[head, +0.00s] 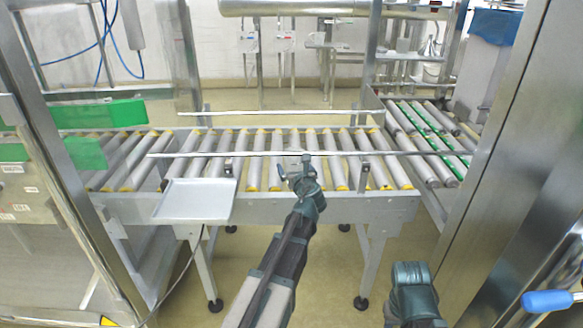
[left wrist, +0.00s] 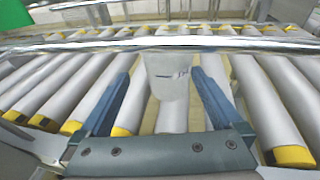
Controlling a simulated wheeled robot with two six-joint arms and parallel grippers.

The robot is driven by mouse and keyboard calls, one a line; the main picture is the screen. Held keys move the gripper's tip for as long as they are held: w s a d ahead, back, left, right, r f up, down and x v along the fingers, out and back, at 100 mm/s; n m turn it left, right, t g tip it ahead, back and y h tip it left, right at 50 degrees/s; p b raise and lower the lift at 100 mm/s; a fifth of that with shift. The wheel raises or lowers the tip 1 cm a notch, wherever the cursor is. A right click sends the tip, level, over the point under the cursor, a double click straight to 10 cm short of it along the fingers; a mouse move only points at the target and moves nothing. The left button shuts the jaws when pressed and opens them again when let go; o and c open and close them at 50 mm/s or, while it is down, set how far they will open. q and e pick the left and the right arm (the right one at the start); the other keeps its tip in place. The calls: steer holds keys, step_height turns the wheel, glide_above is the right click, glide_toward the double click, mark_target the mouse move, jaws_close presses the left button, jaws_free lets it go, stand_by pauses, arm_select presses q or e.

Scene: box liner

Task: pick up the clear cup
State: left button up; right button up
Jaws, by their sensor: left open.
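A clear cup (left wrist: 167,82) shows faintly in the left wrist view, upright, with a small dark mark on its side. It stands at the conveyor rollers, just behind the blue fingers of my left gripper (left wrist: 160,80). The fingers are open, one on each side of the cup in the picture; I cannot tell whether they touch it. In the head view my left gripper (head: 294,165) reaches over the near edge of the conveyor, and I cannot make out the cup there. A dark part of my right arm shows at the lower right; its jaws are not seen.
The roller conveyor (head: 205,142) runs across the view. A thin metal guide rail (head: 400,153) crosses it close to my left gripper. A grey tray (head: 195,200) sits at its near edge. Metal posts stand at left and right. The floor (head: 330,265) in front is open.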

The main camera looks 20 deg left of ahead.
mark_target(293, 163)
arm_select(q)
steer(key=x, duration=0.4)
steer(key=shift+d+b, duration=0.1)
steer(key=shift+b, duration=0.2)
steer(key=shift+c, duration=0.3)
steer(key=c, duration=1)
steer(key=shift+c, duration=0.2)
steer(key=shift+r, duration=0.1)
steer(key=shift+r+p, duration=0.2)
steer(key=shift+p, duration=0.15)
steer(key=f+v, duration=0.3)
steer(key=v, duration=1.4)
steer(key=shift+s+d, duration=0.35)
steer(key=shift+s, duration=0.25)
